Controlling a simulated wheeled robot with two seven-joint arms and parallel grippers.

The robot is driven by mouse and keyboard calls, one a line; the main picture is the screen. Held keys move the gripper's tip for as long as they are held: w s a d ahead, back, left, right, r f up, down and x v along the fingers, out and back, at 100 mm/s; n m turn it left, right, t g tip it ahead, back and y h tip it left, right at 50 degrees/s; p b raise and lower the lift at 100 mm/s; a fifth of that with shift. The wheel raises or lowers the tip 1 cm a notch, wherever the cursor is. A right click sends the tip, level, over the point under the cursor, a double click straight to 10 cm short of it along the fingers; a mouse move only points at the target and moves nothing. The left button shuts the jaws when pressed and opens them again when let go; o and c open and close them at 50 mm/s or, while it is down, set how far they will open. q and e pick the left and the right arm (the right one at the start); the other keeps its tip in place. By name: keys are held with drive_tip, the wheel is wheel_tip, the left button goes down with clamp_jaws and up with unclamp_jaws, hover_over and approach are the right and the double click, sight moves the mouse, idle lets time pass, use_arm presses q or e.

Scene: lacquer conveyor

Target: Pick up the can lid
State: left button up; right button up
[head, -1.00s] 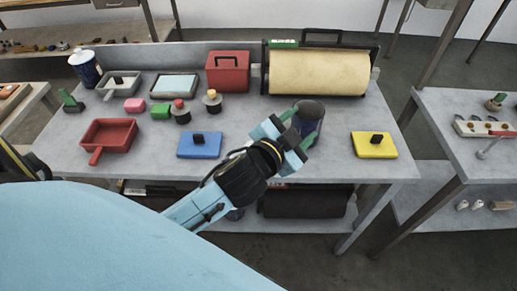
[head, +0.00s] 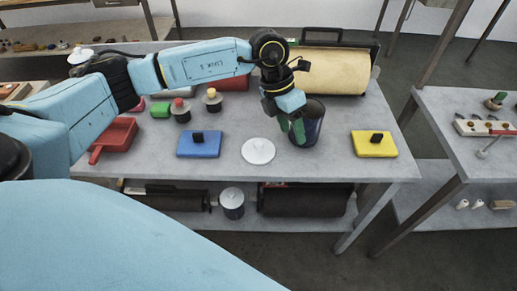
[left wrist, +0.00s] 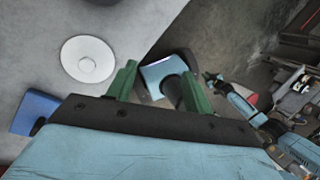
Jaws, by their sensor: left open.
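The can lid is a round white disc with a small knob (head: 258,151), lying flat on the grey table near its front edge. It also shows at the upper left of the left wrist view (left wrist: 87,60). My left gripper (head: 290,128) is open with green fingers, above the table to the right of and behind the lid, apart from it. Its fingers also show in the left wrist view (left wrist: 160,88). A dark open can (head: 312,128) stands beside the gripper, partly hidden by it. A light blue arm shows small in the left wrist view; its gripper tip (left wrist: 210,77) is too small to read.
A blue block with a black knob (head: 199,145) lies left of the lid and a yellow one (head: 374,145) at the right. A tan roll (head: 335,70) lies at the back. A red pan (head: 118,134) is at the left. A lidded pot (head: 232,204) stands on the lower shelf.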

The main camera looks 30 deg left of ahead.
use_arm(q)
drive_tip(key=w+a+r+y, duration=0.1)
drive_tip(key=a+y, duration=0.3)
drive_tip(key=a, duration=0.5)
drive_tip(key=n, duration=0.1)
hover_over(259, 143)
wheel_tip(259, 143, down, 7)
drive_tip(key=shift+s+f, duration=0.1)
drive_tip(key=shift+f, duration=2.8)
drive_tip(key=c, duration=1.1)
drive_tip(key=shift+o, duration=0.2)
drive_tip(key=shift+r, duration=0.1)
